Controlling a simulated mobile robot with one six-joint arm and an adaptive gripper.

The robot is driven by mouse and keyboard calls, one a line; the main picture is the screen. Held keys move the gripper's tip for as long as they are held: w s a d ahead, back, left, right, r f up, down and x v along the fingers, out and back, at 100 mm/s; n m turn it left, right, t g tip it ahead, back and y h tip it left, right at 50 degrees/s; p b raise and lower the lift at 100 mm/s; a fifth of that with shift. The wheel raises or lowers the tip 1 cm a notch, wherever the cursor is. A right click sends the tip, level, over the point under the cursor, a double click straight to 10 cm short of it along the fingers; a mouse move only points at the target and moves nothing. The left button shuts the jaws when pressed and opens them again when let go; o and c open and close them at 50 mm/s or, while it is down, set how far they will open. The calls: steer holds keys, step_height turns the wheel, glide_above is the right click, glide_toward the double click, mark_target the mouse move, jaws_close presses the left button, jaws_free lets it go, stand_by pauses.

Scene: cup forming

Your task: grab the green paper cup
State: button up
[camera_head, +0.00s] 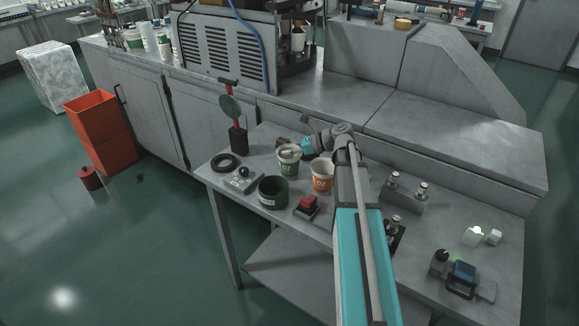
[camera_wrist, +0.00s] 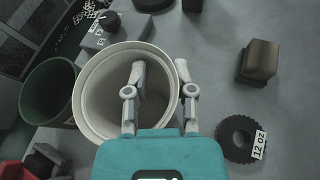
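The green paper cup (camera_head: 288,167) stands upright on the grey table, with a white rim and a label. In the wrist view its round white mouth (camera_wrist: 98,95) fills the left centre; its green outside is hidden. My gripper (camera_head: 297,150) is at the cup's upper right edge in the head view. In the wrist view my gripper (camera_wrist: 160,66) is open, its two fingers apart. The left finger lies over the cup's mouth and the right finger is just outside the rim, with the rim between them. I cannot tell whether either finger touches the cup.
A dark green container (camera_head: 273,193) stands close to the cup, and an orange cup (camera_head: 322,177) is to its right. A red button box (camera_head: 307,206), a knobbed box (camera_head: 243,180) and a black ring (camera_head: 226,162) are nearby. A toothed ring tagged "12 oz" (camera_wrist: 236,138) lies right.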

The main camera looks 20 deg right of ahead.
steer(key=shift+c, duration=1.3)
steer(key=shift+r, duration=0.2)
step_height(320, 180, up, 3)
steer(key=p, duration=0.3)
jaws_close()
steer(key=w+d+r+p, duration=0.1)
steer(key=d+r+p, duration=0.8)
steer(key=d, duration=0.5)
steer(key=shift+w+r+p, duration=0.3)
steer(key=shift+p, duration=0.2)
steer(key=shift+a, duration=0.1)
